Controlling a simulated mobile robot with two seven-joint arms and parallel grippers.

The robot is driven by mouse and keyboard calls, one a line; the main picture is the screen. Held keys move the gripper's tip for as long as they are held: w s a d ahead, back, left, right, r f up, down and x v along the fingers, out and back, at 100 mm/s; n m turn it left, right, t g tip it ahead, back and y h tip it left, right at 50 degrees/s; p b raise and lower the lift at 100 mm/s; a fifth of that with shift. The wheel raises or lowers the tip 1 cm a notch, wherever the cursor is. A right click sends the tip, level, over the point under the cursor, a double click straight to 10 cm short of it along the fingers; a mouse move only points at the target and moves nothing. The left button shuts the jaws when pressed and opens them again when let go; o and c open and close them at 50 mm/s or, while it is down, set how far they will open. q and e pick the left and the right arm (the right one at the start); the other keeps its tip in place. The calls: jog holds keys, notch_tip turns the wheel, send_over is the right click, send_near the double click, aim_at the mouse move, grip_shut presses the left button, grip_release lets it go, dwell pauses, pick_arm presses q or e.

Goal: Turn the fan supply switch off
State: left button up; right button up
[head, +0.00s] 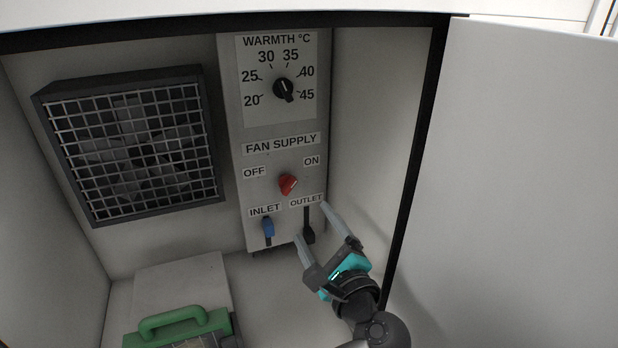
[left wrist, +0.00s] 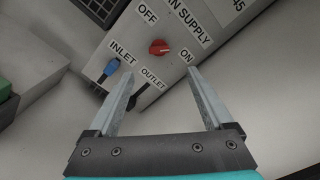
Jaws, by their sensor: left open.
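The fan supply switch is a red rotary knob (head: 287,185) on a grey panel, between the OFF label (head: 254,173) at left and the ON label (head: 311,161) at right. In the head view its grip appears tilted toward the ON side. My left gripper (head: 311,221) is open and empty, its fingertips below and right of the knob, near the OUTLET label. In the left wrist view the red knob (left wrist: 159,47) shows beyond the gap between the open fingertips (left wrist: 160,73), apart from them. My right gripper is not in view.
A black warmth dial (head: 283,89) sits above the switch. A caged fan (head: 140,150) is at left, a green-handled object (head: 180,325) lower left. The open door (head: 530,180) stands right.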

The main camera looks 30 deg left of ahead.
aim_at(290, 188)
pick_arm(q)
jog(key=p+x, duration=0.1)
jog(key=x, duration=1.2)
jog(key=shift+w+a, duration=0.1)
jog(key=shift+a, duration=0.1)
jog(key=shift+w+a, duration=0.35)
jog(key=shift+a, duration=0.15)
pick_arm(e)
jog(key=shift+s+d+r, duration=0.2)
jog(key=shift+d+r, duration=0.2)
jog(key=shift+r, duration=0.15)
pick_arm(q)
jog(key=shift+c, duration=0.3)
grip_shut()
jog(key=shift+f, duration=0.1)
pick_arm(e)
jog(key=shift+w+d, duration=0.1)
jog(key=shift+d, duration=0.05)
